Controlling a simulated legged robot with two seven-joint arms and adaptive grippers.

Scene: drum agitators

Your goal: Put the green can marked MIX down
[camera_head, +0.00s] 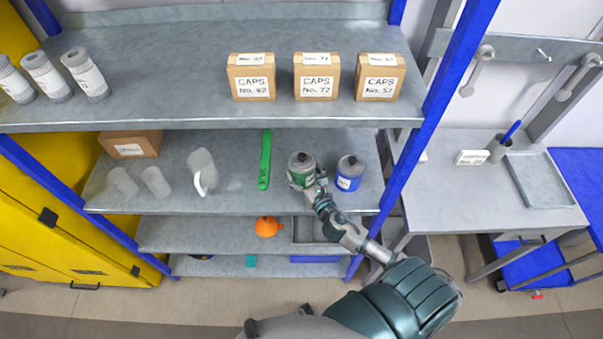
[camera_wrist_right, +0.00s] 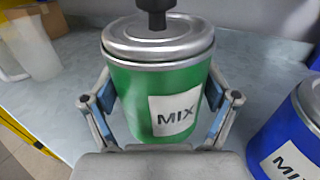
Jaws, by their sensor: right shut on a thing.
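The green can marked MIX (camera_head: 301,163) has a grey lid and is at the middle shelf, left of a blue can (camera_head: 349,174). My right gripper (camera_head: 309,184) is shut on it from the front. In the right wrist view the green can (camera_wrist_right: 155,85) stands upright between the two fingers, its white MIX label facing me. A dark knob shows on top of its lid. Its base is hidden, so I cannot tell whether it touches the shelf. My left gripper is not in view.
The blue can (camera_wrist_right: 290,135), also marked MIX, is close on the right. A green long tool (camera_head: 265,160) lies to the left, then a white jug (camera_head: 202,170). The middle shelf (camera_head: 232,190) has bare room between them.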

